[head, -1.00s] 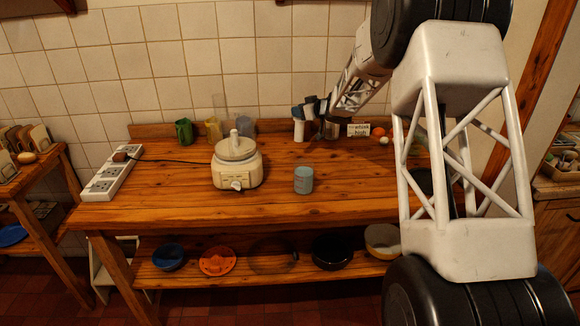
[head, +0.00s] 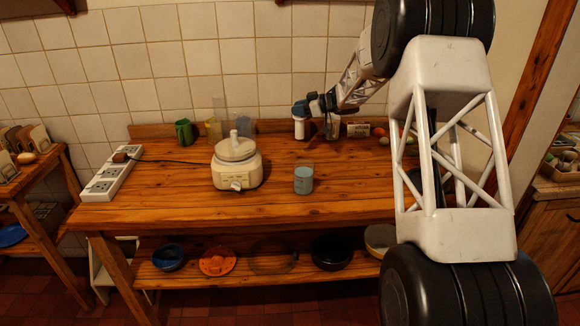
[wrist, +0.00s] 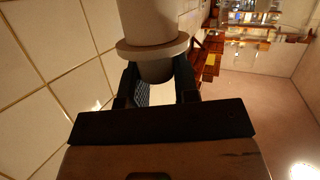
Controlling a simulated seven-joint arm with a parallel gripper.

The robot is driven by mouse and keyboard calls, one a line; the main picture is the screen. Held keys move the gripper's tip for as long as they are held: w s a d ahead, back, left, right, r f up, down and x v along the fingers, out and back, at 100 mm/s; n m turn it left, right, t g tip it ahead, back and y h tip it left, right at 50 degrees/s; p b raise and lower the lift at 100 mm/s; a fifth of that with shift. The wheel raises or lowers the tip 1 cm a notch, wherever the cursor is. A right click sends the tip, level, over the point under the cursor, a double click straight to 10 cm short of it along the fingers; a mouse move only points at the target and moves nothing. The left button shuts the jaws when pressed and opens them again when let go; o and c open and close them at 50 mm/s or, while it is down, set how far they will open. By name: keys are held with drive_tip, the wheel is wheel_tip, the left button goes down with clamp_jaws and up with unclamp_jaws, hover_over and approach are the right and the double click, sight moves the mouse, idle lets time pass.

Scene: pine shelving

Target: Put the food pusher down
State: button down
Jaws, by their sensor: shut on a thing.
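A cream food processor (head: 237,170) and a blue-grey cup (head: 303,180) stand in front on the table (head: 340,205). A green mug (head: 184,132) and clear containers are at the back left. A canister (head: 332,127) is close to my gripper's right. The table's front right is clear.

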sight(298, 132)
drive_tip(key=shift+f, duration=3.1)
drive_tip(key=shift+f, duration=2)
drive_tip(key=c, duration=0.9)
unclamp_jaws()
